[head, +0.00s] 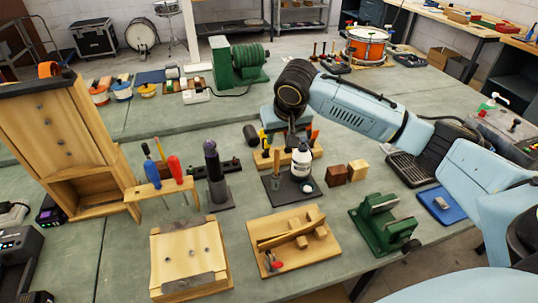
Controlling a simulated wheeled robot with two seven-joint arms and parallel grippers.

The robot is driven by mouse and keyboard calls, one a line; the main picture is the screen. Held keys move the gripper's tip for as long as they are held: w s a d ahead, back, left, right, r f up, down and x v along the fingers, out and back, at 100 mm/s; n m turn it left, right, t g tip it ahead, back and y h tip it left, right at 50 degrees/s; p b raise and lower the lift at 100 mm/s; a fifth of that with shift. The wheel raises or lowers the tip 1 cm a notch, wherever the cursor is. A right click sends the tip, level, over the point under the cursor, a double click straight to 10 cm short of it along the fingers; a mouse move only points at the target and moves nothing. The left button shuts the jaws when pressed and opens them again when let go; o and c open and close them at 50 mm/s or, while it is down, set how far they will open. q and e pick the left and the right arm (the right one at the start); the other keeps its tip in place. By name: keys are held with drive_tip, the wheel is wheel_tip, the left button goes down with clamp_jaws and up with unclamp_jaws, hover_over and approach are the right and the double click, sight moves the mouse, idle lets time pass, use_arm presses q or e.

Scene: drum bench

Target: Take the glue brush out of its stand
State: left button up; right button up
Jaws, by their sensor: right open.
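The glue brush (277,158) appears as a thin upright handle in a small grey holder (273,183) on a dark base plate. A white bottle with a dark label (301,160) stands on the same plate, just right of the brush. My right gripper (292,137) points down from the end of the light-blue arm, above and slightly right of the brush, close to the bottle's top. It is open, with nothing seen between its fingers. The fingers are small and dark here, so their exact gap to the brush and bottle is unclear. My left gripper is not in view.
A wooden tool rack (263,158) stands right behind the holder. A dark cylinder on a stand (212,165) is to the left, a screwdriver rack (160,190) farther left. Wooden blocks (336,174) and a green vise (382,222) are to the right. A board with wooden parts (300,240) lies in front.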

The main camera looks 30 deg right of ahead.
sight(278, 157)
drive_tip(key=x, duration=0.6)
drive_tip(key=shift+s+f, duration=0.1)
drive_tip(key=shift+s, duration=0.2)
drive_tip(key=shift+w+f, duration=0.15)
drive_tip(key=shift+f, duration=0.2)
wheel_tip(278, 157, down, 2)
drive_tip(key=shift+w+d+f, duration=0.15)
drive_tip(key=x, duration=0.2)
drive_tip(key=shift+f+b, duration=0.3)
drive_tip(key=shift+w+f, duration=0.1)
drive_tip(key=shift+f, duration=0.15)
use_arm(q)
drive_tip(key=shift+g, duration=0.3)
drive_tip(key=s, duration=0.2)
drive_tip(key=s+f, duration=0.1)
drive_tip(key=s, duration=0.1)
use_arm(e)
clamp_jaws()
